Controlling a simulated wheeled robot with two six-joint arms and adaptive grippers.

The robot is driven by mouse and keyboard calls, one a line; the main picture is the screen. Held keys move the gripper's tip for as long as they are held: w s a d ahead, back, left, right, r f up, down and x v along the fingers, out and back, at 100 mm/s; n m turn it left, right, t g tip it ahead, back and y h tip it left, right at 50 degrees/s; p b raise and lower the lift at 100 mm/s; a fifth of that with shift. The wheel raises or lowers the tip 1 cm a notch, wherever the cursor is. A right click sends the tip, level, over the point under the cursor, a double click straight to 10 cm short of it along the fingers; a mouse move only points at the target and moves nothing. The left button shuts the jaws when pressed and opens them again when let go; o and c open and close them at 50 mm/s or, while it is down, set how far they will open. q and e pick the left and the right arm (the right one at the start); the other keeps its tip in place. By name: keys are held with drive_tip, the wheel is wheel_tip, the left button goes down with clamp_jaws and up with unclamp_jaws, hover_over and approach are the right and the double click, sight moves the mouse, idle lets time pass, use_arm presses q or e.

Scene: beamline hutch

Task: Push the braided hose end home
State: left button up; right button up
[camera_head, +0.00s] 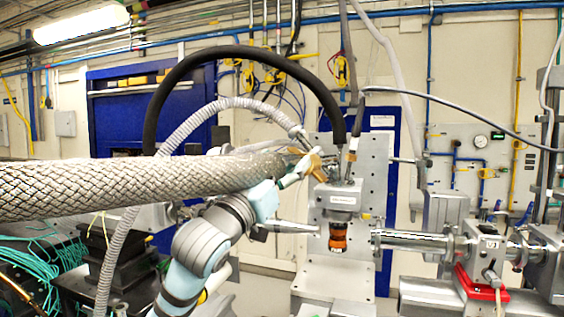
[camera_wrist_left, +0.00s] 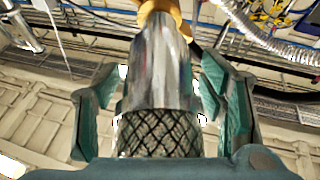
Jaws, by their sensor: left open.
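The braided hose (camera_head: 120,186) comes in from the left in the head view and runs to a brass fitting (camera_head: 313,164) near the grey plate. In the left wrist view its braid (camera_wrist_left: 160,135) leads into a shiny metal end sleeve (camera_wrist_left: 162,65). The sleeve's far end meets the brass fitting (camera_wrist_left: 166,10); how deep it sits cannot be told. My left gripper (camera_head: 297,172) is at the hose end, just below the fitting. In the wrist view its green fingers (camera_wrist_left: 160,100) stand open on both sides of the sleeve, with gaps showing. My right gripper is not in view.
A grey upright plate (camera_head: 372,165) stands behind the fitting, with a camera-like block and orange-tipped lens (camera_head: 338,236) below. A thick black hose (camera_head: 250,53) arches overhead. A grey corrugated hose (camera_head: 190,125) passes near my arm. A metal beam pipe (camera_head: 410,240) lies to the right.

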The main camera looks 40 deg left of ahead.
use_arm(q)
drive_tip(key=c, duration=1)
drive_tip(key=shift+o, duration=0.2)
drive_tip(key=shift+w, duration=0.1)
drive_tip(key=o, duration=1)
drive_tip(key=shift+w, duration=0.1)
drive_tip(key=shift+c, duration=0.2)
wheel_tip(320, 180, up, 10)
drive_tip(key=shift+r, duration=0.1)
drive_tip(key=shift+a, duration=0.1)
drive_tip(key=shift+f, duration=0.2)
